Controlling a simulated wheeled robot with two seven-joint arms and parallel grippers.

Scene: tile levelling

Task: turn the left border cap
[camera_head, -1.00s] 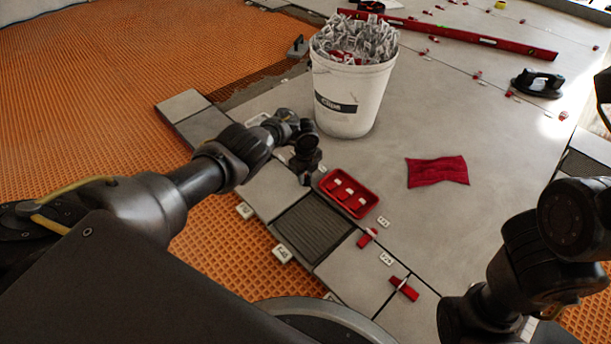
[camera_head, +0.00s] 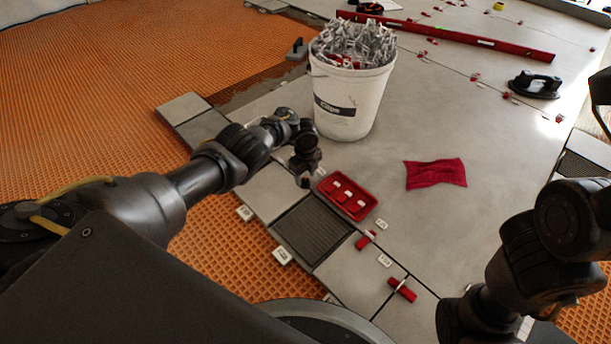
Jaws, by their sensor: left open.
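Two red caps sit on the tile joints at the front: one (camera_head: 365,241) just right of the dark grooved tile, and one (camera_head: 402,289) nearer me and further right. I cannot tell for certain which is the left border cap. My left gripper (camera_head: 303,182) points down by the left end of the red tray, up and left of both caps and apart from them. It is open, its fingers small and dark, with nothing seen between them. My right arm stands at the right, its gripper out of view.
A red tray (camera_head: 347,195) with several red and white pieces lies beside my left gripper. A white bucket (camera_head: 350,100) of clips stands behind it. A red cloth (camera_head: 435,173) lies to the right. White tags (camera_head: 282,256) line the left tile edge beside orange matting (camera_head: 100,100).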

